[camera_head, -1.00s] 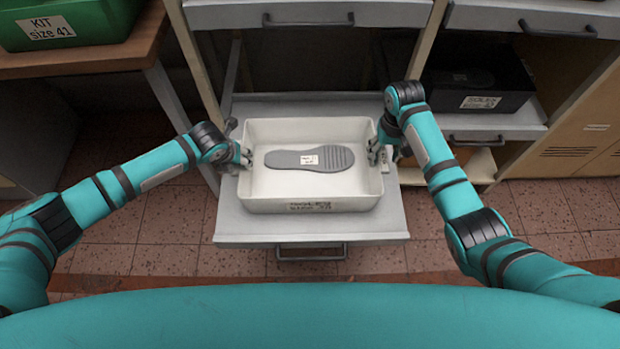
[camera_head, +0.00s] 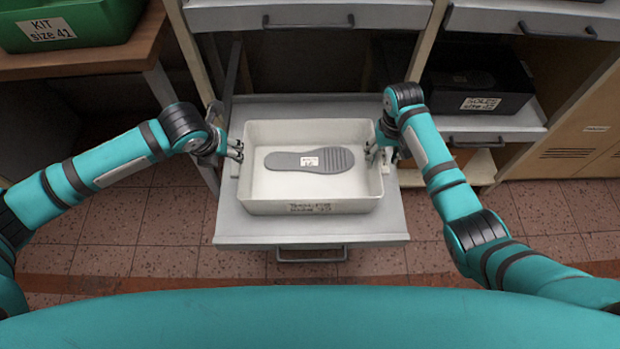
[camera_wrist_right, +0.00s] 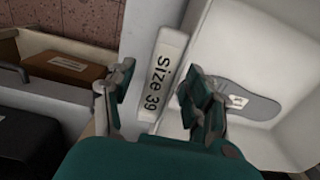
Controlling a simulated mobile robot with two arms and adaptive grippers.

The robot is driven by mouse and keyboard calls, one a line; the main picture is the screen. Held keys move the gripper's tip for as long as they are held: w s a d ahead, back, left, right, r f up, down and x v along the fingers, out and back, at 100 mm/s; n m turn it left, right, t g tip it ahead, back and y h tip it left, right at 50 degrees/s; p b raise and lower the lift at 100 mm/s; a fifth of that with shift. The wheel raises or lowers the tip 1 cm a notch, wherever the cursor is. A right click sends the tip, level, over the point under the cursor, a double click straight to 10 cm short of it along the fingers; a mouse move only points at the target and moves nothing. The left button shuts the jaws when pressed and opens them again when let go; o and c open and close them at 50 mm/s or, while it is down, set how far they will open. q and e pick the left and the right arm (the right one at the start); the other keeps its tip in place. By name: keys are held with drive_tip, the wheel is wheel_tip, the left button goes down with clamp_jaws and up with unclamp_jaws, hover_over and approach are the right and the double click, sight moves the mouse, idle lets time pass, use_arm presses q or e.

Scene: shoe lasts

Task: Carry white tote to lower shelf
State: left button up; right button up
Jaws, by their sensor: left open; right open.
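The white tote (camera_head: 315,204) sits upright on the pulled-out grey shelf (camera_head: 310,228). A grey shoe sole (camera_head: 335,160) with a small white label lies inside it. My left gripper (camera_head: 237,150) is open at the tote's left rim; its exact gap from the rim is hard to tell. My right gripper (camera_head: 374,153) is open at the right side. In the right wrist view, the right gripper (camera_wrist_right: 157,98) has its fingers apart, with a white strip reading "Size 39" (camera_wrist_right: 163,73) between them. One finger shows over the tote's inside, where the sole (camera_wrist_right: 235,98) also lies.
A closed drawer front (camera_head: 310,18) is above the shelf. A black bin (camera_head: 480,85) stands in the right compartment. Tiled floor is clear on both sides of the shelf.

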use_arm(q)
drive_tip(key=shift+s+r, duration=0.1)
drive_tip(key=shift+r, duration=0.15)
use_arm(e)
drive_tip(key=shift+r, duration=0.1)
use_arm(q)
drive_tip(key=shift+r, duration=0.1)
use_arm(e)
drive_tip(key=shift+r, duration=0.3)
wheel_tip(320, 180, up, 11)
drive_tip(key=shift+r, duration=0.15)
